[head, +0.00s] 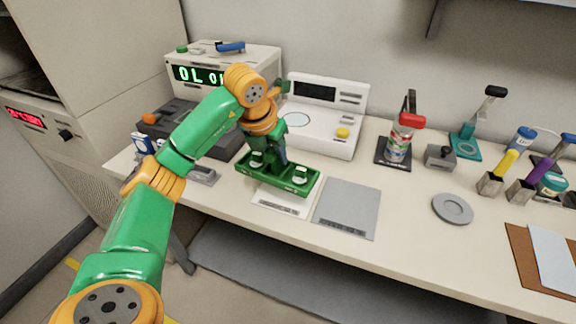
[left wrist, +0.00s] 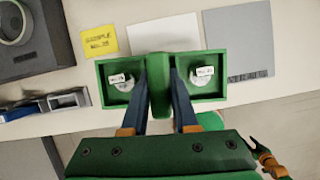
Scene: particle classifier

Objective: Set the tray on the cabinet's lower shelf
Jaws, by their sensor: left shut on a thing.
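The tray (head: 278,175) is a green two-compartment holder with a raised middle grip, over the table and partly covering a white mat. A small white labelled jar stands in each compartment, a left one (left wrist: 121,82) and a right one (left wrist: 203,76). My left gripper (head: 275,157) is shut on the tray's middle grip; the wrist view shows its two blue fingers on either side of it. The tray looks level; I cannot tell whether it touches the table. The beige cabinet (head: 95,50) stands at the left; its lower shelf is not clearly seen.
A scale-like white device (head: 325,115) and a box with a green display (head: 200,73) stand behind the tray. A grey pad (head: 347,207) lies right of it. A grey round dish (head: 452,208) and several tools fill the right side. The table's front is mostly clear.

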